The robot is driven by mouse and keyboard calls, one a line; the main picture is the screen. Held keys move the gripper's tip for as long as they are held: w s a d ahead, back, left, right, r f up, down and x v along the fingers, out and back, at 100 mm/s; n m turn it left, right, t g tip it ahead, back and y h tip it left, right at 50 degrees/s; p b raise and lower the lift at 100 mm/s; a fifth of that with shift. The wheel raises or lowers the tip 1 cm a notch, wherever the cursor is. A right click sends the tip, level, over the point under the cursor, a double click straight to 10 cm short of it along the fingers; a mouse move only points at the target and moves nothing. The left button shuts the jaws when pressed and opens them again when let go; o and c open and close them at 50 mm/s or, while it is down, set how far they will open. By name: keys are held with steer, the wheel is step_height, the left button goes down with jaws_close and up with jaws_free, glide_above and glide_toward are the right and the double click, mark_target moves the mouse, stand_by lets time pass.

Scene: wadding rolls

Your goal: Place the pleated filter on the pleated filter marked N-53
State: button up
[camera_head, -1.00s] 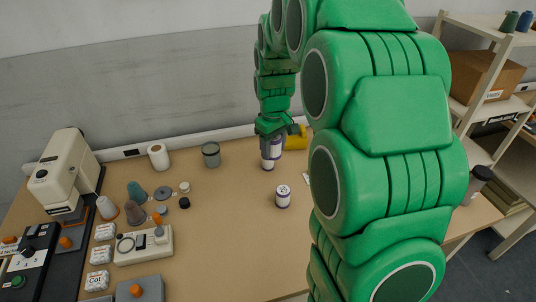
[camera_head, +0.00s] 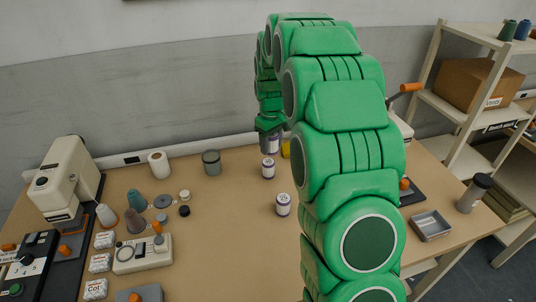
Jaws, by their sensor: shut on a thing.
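My gripper (camera_head: 270,135) is at the back middle of the table, shut on a white pleated filter (camera_head: 273,146) with purple trim. Its fingers and my arm hide part of that filter. A second white and purple pleated filter (camera_head: 268,168) stands upright on the table just in front of and below the held one; I cannot tell whether the two touch. A third similar filter (camera_head: 283,204) stands upright closer to me, apart from them, with a dark mark on its side. The marks are too small to read surely, so I cannot tell which is N-53.
A grey canister (camera_head: 211,162) and a white roll (camera_head: 159,163) stand at the back left. Cones, discs and a cream device (camera_head: 142,254) fill the left side. A yellow thing (camera_head: 286,149) is partly behind my arm. A metal tray (camera_head: 431,225) and dark bottle (camera_head: 474,193) stand right.

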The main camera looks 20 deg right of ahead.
glide_above(268, 161)
step_height(268, 161, down, 6)
steer(key=shift+f, duration=1.55)
steer(key=shift+f, duration=0.15)
steer(key=o, duration=1)
steer(key=shift+o, duration=0.2)
